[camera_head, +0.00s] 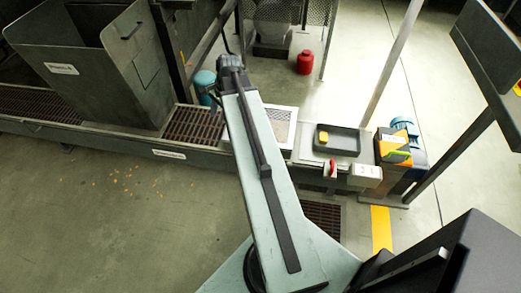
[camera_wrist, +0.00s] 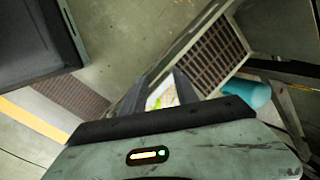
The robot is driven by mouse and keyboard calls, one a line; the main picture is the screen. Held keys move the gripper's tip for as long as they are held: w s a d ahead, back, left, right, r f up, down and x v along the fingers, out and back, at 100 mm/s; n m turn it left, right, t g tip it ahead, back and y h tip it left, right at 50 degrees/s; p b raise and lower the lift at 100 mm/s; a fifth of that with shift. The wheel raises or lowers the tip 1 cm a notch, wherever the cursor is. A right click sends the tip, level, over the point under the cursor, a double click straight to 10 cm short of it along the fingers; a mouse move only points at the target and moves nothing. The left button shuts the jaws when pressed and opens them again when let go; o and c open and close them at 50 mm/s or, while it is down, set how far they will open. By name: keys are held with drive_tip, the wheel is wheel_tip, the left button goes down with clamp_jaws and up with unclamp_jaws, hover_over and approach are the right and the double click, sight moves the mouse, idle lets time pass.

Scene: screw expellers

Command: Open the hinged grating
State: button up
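A brown slatted grating (camera_head: 190,125) lies flat in the channel top, left of my arm. A slatted grating in a metal frame (camera_wrist: 208,50) shows beyond my fingers in the wrist view. A longer grating (camera_head: 38,103) runs along the channel at the far left. Another floor-level grating (camera_head: 322,214) lies right of my arm. I cannot tell which one is hinged; none looks raised. My gripper (camera_wrist: 158,94) has its fingers apart, with a white and yellow-green patch showing between them. I see no contact with a grating. My arm hides the fingertips in the head view.
A grey hopper (camera_head: 100,75) stands over the channel at left. A teal cylinder (camera_head: 204,82) is near the grating; the wrist view also shows a teal cylinder (camera_wrist: 248,92). A dark tray (camera_head: 342,138) and a blue motor (camera_head: 405,125) are at right.

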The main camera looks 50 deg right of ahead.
drive_tip(key=s+d+f+m+t+b, duration=0.1)
drive_tip(key=s+d+f+m+b, duration=0.25)
drive_tip(key=d+f, duration=0.2)
drive_tip(key=s+d+f+m+h+b, duration=0.1)
drive_tip(key=s+d+f+m+b, duration=0.1)
drive_tip(key=d+f+m+b, duration=0.35)
drive_tip(key=s+d+f+m+t+b, duration=0.1)
drive_tip(key=s+d+f+m+b, duration=0.2)
drive_tip(key=d, duration=0.5)
drive_tip(key=shift+n, duration=0.4)
drive_tip(key=b+x, duration=0.7)
drive_tip(key=x, duration=0.1)
drive_tip(key=shift+w+a+f, duration=0.15)
drive_tip(key=shift+a+f, duration=0.05)
drive_tip(key=shift+f, duration=0.15)
drive_tip(key=shift+r, duration=0.1)
clamp_jaws()
drive_tip(key=shift+d, duration=0.1)
